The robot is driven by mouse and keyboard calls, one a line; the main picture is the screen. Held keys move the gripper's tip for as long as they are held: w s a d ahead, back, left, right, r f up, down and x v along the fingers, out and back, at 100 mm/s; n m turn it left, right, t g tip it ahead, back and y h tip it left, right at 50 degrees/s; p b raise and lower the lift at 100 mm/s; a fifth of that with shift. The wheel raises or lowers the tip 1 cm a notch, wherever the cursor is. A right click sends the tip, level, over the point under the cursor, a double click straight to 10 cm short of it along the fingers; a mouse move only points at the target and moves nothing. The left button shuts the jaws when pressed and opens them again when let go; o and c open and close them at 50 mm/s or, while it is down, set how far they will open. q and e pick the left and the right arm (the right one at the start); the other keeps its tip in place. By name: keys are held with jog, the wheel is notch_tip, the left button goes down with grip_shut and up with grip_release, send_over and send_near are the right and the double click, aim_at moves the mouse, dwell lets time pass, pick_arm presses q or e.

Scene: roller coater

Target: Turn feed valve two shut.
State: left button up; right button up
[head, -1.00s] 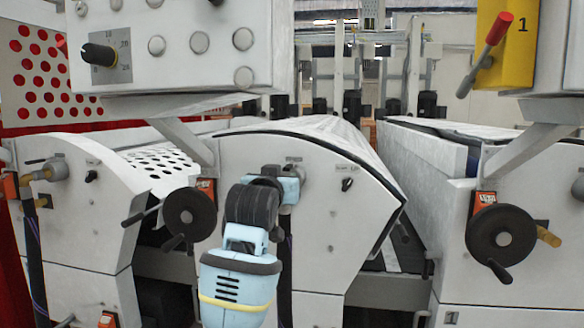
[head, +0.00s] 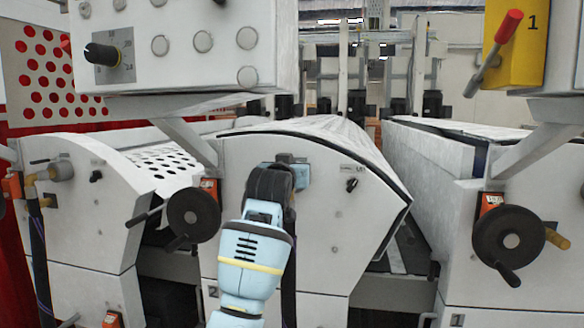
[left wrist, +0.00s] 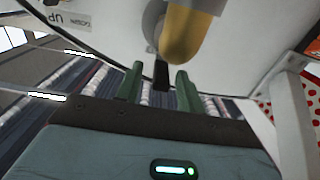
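The middle cabinet (head: 330,235) bears the number 2 low on its front. My left arm reaches up to this cabinet's upper face, and the left gripper (head: 290,172) hides the valve there in the head view. In the left wrist view, a yellow-brass fitting (left wrist: 185,35) sticks out from the white panel. A short dark lever (left wrist: 161,75) shows just below it, in line with the gap between the two green fingers of my left gripper (left wrist: 159,84). The fingers are apart, with gaps on both sides of the lever; contact is not visible. My right gripper is not in view.
A black handwheel (head: 193,215) is close left of my left arm. Another handwheel (head: 509,242) is on the right cabinet. A control box (head: 190,50) overhangs at upper left. A similar brass-fitted valve (head: 58,170) sits on the left cabinet.

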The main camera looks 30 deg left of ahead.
pick_arm(q)
jog(key=shift+w+a, duration=0.2)
jog(key=shift+w, duration=0.35)
grip_shut()
